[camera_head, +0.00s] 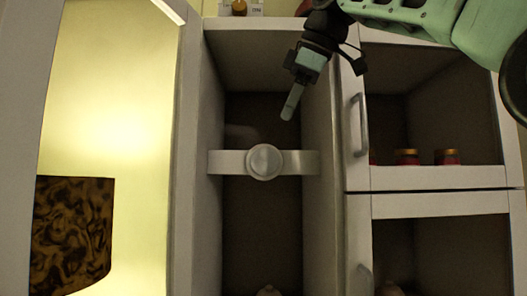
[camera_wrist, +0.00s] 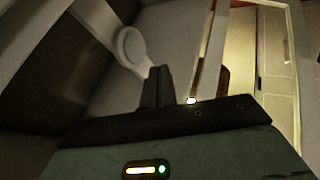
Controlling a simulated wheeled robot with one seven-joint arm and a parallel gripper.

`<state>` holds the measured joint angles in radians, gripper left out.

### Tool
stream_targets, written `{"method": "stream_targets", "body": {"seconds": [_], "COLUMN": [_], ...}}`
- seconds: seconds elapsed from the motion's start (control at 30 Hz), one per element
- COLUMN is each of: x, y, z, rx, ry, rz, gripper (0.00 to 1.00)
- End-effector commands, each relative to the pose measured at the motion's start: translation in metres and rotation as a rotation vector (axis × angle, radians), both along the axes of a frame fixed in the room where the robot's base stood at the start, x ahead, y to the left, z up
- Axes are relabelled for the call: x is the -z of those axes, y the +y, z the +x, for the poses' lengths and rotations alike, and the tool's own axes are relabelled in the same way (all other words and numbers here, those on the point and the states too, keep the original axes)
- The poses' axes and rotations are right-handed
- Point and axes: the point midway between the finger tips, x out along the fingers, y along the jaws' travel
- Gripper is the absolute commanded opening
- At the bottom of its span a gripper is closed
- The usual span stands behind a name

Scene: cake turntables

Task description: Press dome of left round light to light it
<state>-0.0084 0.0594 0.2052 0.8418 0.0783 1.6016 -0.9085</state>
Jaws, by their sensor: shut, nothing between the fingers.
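A round white light (camera_head: 265,161) with a domed face sits on a pale horizontal bar inside the tall open cabinet section. It shows no clear glow. It is the only round light I can make out. It also shows in the wrist view (camera_wrist: 130,45), upper left, on the slanting bar. My gripper (camera_head: 288,114) is shut and empty, up and to the right of the dome in the head view, apart from it. In the wrist view, its dark fingers (camera_wrist: 159,84) are together, below and right of the light. The exact depth gap cannot be told.
The pale bar (camera_head: 230,162) spans the cabinet section between side walls. To the right, a glass-fronted cupboard with a handle (camera_head: 360,125) holds red jars (camera_head: 447,157). The space around the dome looks free.

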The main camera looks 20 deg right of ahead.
Motion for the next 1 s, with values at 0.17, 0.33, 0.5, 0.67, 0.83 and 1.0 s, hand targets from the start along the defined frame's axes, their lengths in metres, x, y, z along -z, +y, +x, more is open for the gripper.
{"method": "stream_targets", "body": {"seconds": [0.17, 0.33, 0.5, 0.67, 0.83, 1.0], "x": [0.001, 0.008, 0.03, 0.056, 0.083, 0.077], "y": [0.0, 0.002, 0.008, 0.015, 0.022, 0.013], "z": [0.0, 0.005, 0.02, 0.039, 0.058, 0.083], "rx": [0.001, 0.0, 0.0, 0.0, 0.0, 0.002], "ry": [0.0, 0.003, 0.005, 0.005, 0.005, 0.003], "rz": [0.001, 0.001, 0.0, 0.0, -0.001, 0.001], "gripper": [0.0, 0.0, 0.0, 0.0, 0.0, 0.0]}}
